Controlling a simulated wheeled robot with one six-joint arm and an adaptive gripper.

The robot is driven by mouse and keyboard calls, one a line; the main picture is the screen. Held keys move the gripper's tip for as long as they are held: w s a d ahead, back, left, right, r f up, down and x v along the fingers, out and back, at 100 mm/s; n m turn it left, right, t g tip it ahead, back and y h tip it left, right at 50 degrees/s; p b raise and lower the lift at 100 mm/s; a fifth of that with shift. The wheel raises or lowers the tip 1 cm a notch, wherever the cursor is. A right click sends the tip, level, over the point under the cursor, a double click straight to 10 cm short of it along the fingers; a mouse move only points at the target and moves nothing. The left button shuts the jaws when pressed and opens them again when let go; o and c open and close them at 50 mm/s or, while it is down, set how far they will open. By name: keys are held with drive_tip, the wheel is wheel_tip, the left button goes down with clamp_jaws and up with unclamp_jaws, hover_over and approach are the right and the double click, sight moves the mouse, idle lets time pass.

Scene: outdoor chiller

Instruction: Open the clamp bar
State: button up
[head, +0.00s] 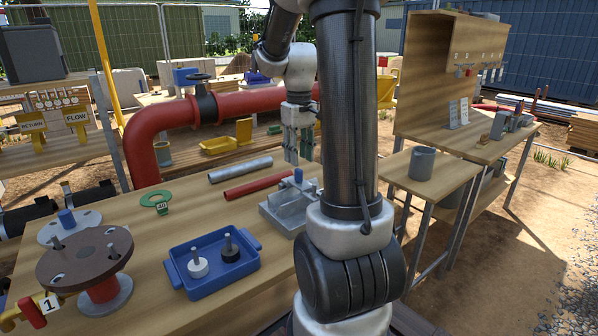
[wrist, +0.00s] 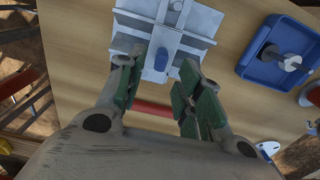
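The grey metal clamp fixture (head: 283,212) sits on the wooden bench, partly hidden behind my arm in the head view. A blue knob (head: 298,175) stands up from it. In the wrist view the fixture (wrist: 138,22) is at the top, with a light bar running along its middle and the blue knob (wrist: 161,60) at the bar's near end. My gripper (head: 297,161) points down above the bench near the fixture. In the wrist view my gripper (wrist: 161,62) is open, with the knob showing between its green-padded fingertips. Nothing is held. I cannot tell the height gap between fingers and knob.
A blue tray (head: 214,283) with a white and a black peg piece lies left of the fixture. A red rod (head: 258,184) and a grey rod (head: 240,170) lie behind it. A flanged pipe stand (head: 85,258) is at left; a large red pipe (head: 140,140) stands behind the bench.

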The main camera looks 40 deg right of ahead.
sight(299, 169)
wheel_tip(299, 169, down, 6)
drive_tip(key=shift+r, duration=0.15)
clamp_jaws()
